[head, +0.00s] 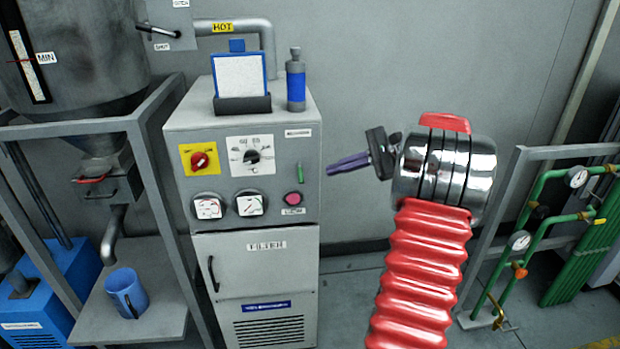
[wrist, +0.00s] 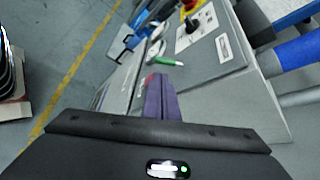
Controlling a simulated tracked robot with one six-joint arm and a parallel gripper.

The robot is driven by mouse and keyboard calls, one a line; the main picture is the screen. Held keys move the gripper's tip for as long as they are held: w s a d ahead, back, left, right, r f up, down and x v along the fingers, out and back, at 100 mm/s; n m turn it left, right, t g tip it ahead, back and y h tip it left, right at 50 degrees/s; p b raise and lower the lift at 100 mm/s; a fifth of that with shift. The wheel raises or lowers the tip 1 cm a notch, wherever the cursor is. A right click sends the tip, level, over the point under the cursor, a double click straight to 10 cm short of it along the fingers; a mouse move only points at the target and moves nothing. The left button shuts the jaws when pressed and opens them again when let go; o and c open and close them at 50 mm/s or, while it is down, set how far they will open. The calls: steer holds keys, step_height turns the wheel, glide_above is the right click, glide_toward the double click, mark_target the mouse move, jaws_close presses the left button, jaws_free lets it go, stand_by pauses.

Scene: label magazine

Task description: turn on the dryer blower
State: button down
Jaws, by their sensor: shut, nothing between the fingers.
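The grey dryer cabinet (head: 180,130) stands left of my gripper in the head view. I cannot read which control is the blower's. My gripper (head: 331,168) is shut and empty, its purple fingers pointing left at the panel's right side, apparently apart from it.
A blue-framed white panel (head: 238,76) and a blue bottle (head: 296,82) stand on the cabinet. A hopper frame with a blue cup (head: 126,292) is at left. Green pipes (head: 535,195) with gauges are at right. Floor between cabinet and pipes looks clear.

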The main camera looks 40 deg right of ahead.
mark_target(300, 174)
steer(key=shift+s+d+f+t, duration=0.1)
steer(key=shift+s+d+t, duration=0.05)
steer(key=shift+d, duration=0.35)
steer(key=shift+s+d+t, duration=0.15)
steer(key=shift+d, duration=0.3)
steer(key=shift+x, duration=5.05)
steer(key=shift+a, duration=0.2)
steer(key=shift+d, duration=0.1)
steer(key=shift+w, duration=0.1)
steer(key=shift+m, duration=0.3)
